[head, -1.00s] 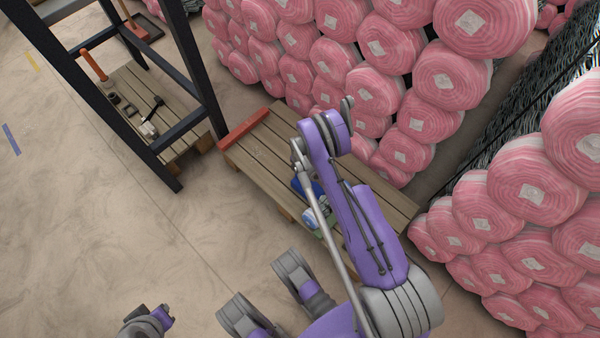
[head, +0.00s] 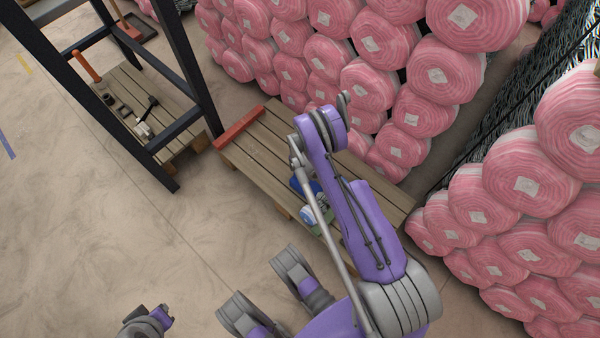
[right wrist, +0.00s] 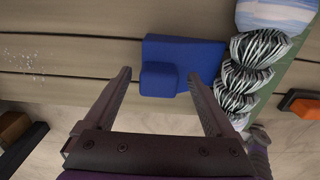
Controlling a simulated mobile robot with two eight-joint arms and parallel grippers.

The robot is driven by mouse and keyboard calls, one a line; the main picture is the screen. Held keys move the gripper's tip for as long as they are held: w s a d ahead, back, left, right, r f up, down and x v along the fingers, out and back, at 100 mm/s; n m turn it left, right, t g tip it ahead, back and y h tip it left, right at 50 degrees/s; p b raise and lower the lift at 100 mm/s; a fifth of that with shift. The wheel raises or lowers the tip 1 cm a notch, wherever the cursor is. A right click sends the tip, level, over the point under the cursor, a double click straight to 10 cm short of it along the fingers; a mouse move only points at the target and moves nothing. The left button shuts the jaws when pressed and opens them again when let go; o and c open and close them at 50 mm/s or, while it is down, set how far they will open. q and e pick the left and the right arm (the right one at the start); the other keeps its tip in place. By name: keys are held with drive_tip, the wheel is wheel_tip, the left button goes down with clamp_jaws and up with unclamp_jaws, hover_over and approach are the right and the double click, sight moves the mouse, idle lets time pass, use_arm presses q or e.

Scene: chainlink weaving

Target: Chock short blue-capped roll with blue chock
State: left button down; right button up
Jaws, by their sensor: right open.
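The blue chock (right wrist: 185,62) is a stepped block on the wooden pallet (right wrist: 60,55). In the right wrist view my right gripper (right wrist: 158,76) is open, with the chock's smaller step between its fingertips. A short wire-mesh roll (right wrist: 247,78) with a pale blue-and-white part lies just right of the chock, close beside or touching it; I cannot tell which. In the head view the roll's blue-white end (head: 309,215) and a bit of the chock (head: 298,187) show left of my purple right arm, which hides the rest. Part of my left arm's end (head: 160,316) shows at the bottom left; its jaws are unclear.
A red-orange bar (head: 241,127) lies along the pallet's left end. A dark metal frame (head: 185,75) stands over a second pallet with tools (head: 140,110). Stacked pink rolls (head: 440,75) crowd behind and to the right. The floor at left is open.

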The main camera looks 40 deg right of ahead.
wheel_tip(320, 180, up, 11)
drive_tip(key=p, duration=0.2)
drive_tip(key=shift+p, duration=0.35)
